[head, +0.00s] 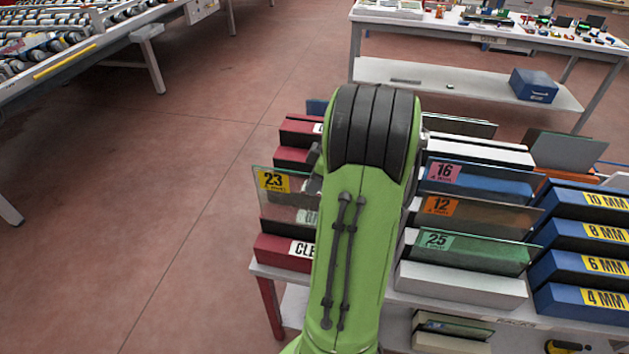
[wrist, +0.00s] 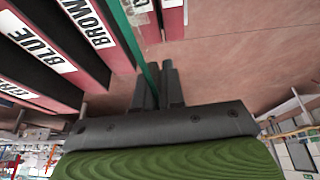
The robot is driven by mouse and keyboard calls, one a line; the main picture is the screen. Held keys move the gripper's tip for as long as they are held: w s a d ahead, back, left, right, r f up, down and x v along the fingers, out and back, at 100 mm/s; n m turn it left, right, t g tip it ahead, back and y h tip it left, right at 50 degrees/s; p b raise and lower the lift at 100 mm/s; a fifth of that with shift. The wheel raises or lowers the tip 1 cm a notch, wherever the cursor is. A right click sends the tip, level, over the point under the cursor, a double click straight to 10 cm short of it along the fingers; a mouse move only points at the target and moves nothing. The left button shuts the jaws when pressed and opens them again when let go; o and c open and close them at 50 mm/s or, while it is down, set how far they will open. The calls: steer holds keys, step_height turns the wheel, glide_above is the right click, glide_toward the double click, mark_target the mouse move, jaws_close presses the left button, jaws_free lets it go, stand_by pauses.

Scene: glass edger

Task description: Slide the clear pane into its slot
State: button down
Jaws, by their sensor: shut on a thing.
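The clear pane (head: 282,208) stands upright in the head view, with a yellow 23 label at its upper left corner. It is just above and behind the front red block (head: 272,249), whose label reads "CLE" before my arm hides the rest. In the wrist view the pane (wrist: 136,38) shows nearly edge-on as a thin green strip between red blocks. My gripper (wrist: 158,88) is shut on its edge. In the head view my green arm hides most of the gripper. I cannot tell whether the pane's lower edge is inside the slot.
Red blocks labelled brown (wrist: 88,22) and blue (wrist: 42,52) stand beside the pane. Right of my arm, panes 16 (head: 480,180), 12 (head: 475,213) and 25 (head: 470,250) stand in other slots. Blue blocks (head: 580,265) stand farther right. The floor at left is clear.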

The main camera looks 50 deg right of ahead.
mark_target(316, 217)
steer(key=shift+d+f+b, duration=0.1)
steer(key=shift+f+b, duration=5.05)
steer(key=shift+f, duration=0.8)
steer(key=shift+f+b, duration=0.3)
steer(key=shift+f, duration=0.1)
steer(key=c, duration=1.1)
jaws_free()
steer(key=shift+c, duration=0.2)
steer(key=p+v, duration=0.7)
steer(key=v, duration=0.8)
steer(key=shift+r, duration=0.4)
steer(key=shift+d, duration=0.1)
